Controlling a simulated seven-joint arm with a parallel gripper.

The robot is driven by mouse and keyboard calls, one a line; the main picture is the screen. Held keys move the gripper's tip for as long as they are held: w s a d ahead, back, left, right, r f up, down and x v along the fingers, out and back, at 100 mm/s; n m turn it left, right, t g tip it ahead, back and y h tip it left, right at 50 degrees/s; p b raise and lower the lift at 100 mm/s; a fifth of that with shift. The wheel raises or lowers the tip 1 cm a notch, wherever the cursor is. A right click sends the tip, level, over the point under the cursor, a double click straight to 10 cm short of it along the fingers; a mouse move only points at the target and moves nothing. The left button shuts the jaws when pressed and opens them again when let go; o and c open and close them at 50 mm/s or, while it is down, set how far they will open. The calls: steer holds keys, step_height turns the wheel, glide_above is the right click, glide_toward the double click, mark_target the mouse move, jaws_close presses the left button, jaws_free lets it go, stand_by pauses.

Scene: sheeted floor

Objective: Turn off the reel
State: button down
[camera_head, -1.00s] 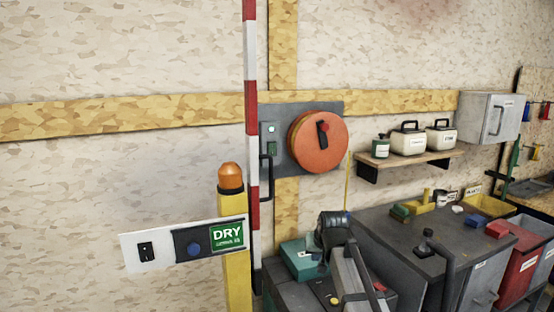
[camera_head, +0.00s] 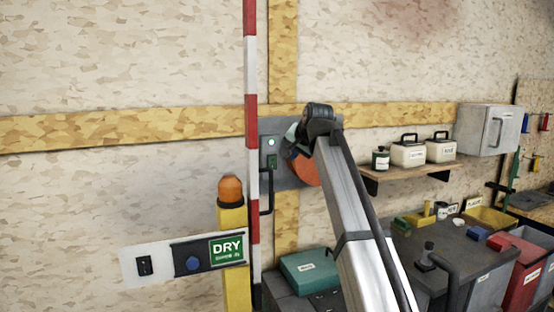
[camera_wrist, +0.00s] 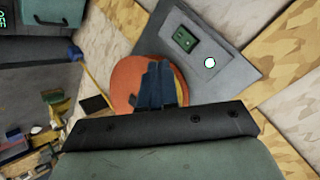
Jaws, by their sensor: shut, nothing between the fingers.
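The orange reel (camera_head: 305,172) is on a grey panel on the wall, mostly hidden behind my arm in the head view. In the wrist view the reel (camera_wrist: 130,82) shows behind the fingers. A dark green switch (camera_head: 271,161) sits on the panel left of the reel, below a small pale lit lamp (camera_head: 271,142). The switch (camera_wrist: 184,38) and lamp (camera_wrist: 210,62) are clear in the wrist view. My gripper (camera_head: 291,150) is in front of the panel, just right of the switch. Its fingers (camera_wrist: 161,72) are shut and empty, over the reel in view.
A red-and-white pole (camera_head: 251,150) stands left of the panel, with a dark handle beside it. A shelf with containers (camera_head: 408,155) is at right. Below are a teal box (camera_head: 308,270) and a grey bench (camera_head: 445,255). A yellow post with an orange lamp (camera_head: 231,189) stands at lower left.

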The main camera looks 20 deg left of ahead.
steer(key=m, duration=0.2)
steer(key=a+m, duration=0.1)
steer(key=m, duration=0.2)
steer(key=w+r+m, duration=0.1)
steer(key=m, duration=0.2)
steer(key=shift+a+r+y, duration=0.1)
steer(key=shift+a+y, duration=0.15)
steer(key=shift+y, duration=0.05)
glide_toward(274, 162)
steer(key=f+x, duration=0.1)
steer(key=x, duration=0.4)
steer(key=shift+w+a+r, duration=0.15)
steer(key=shift+a+r, duration=0.05)
stand_by(0.5)
